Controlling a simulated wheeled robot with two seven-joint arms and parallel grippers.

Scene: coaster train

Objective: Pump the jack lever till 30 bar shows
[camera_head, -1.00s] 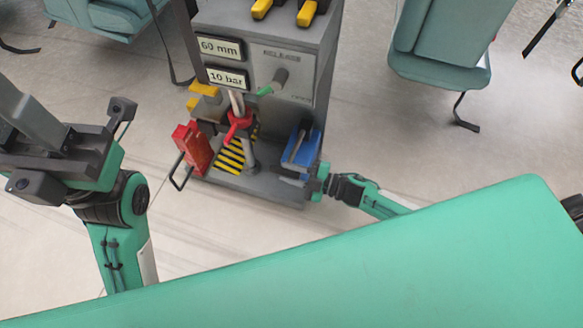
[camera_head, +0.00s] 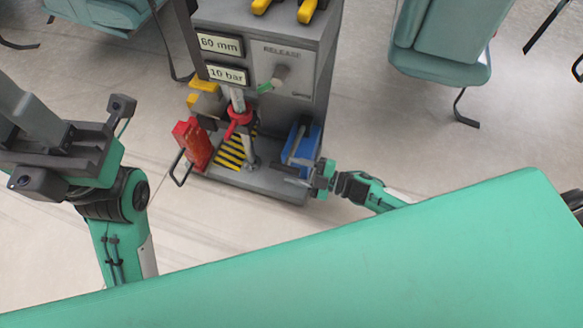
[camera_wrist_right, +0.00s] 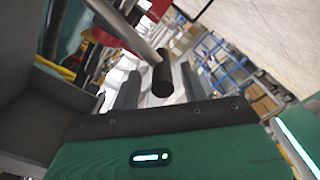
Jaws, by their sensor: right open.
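The jack lever shows in the right wrist view as a metal rod ending in a black grip (camera_wrist_right: 162,78). The grip lies between the two fingers of my right gripper (camera_wrist_right: 160,92), which are apart on either side of it. In the head view my right gripper (camera_head: 305,173) is at the right side of the jack stand's base (camera_head: 262,182), by the blue block (camera_head: 310,142). The upper display (camera_head: 220,44) reads 60 mm and the lower display (camera_head: 227,75) reads 10 bar. My left gripper (camera_head: 30,115) is at the left edge, partly cut off.
A teal seat (camera_head: 440,50) stands right. Pale floor is open between.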

